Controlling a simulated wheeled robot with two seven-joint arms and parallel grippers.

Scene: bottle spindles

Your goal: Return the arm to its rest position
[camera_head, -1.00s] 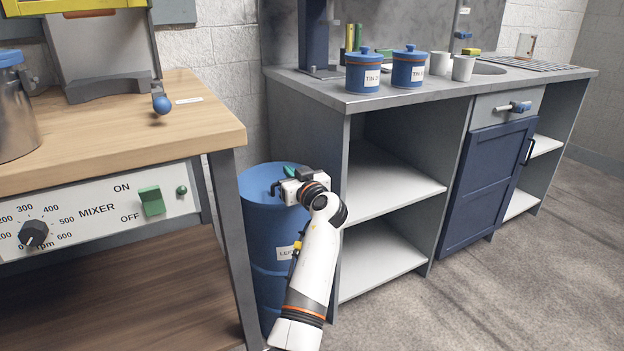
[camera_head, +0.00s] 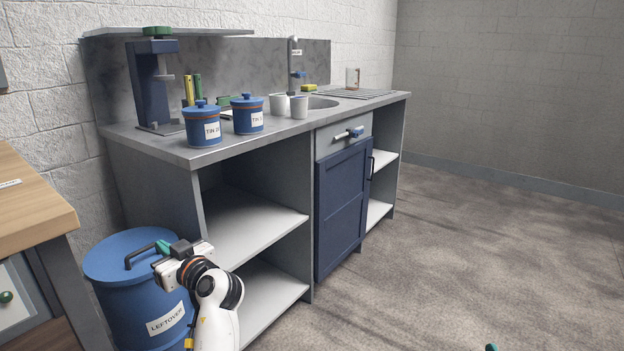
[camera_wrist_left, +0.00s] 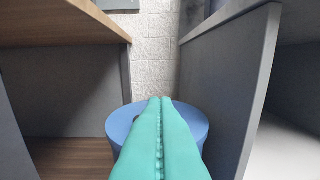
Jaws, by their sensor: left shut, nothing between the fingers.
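My left gripper (camera_head: 163,247) is in front of the blue barrel (camera_head: 125,243) labelled "LEFTOVER", its teal fingers over the lid near the dark lid handle (camera_head: 140,254). Whether it touches the lid I cannot tell. In the left wrist view the teal fingers (camera_wrist_left: 160,102) lie together with nothing between them, and the barrel's blue top (camera_wrist_left: 197,122) shows behind them. The white forearm comes up from the bottom edge. A small teal tip (camera_head: 491,347) at the bottom edge looks like part of my right gripper; the rest is out of frame.
The grey counter unit (camera_head: 190,155) with open shelves stands close right of the barrel. The wooden bench (camera_head: 35,205) is at left. Two blue tins (camera_head: 202,127) (camera_head: 247,117), cups and a sink are on the counter. The floor at right is clear.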

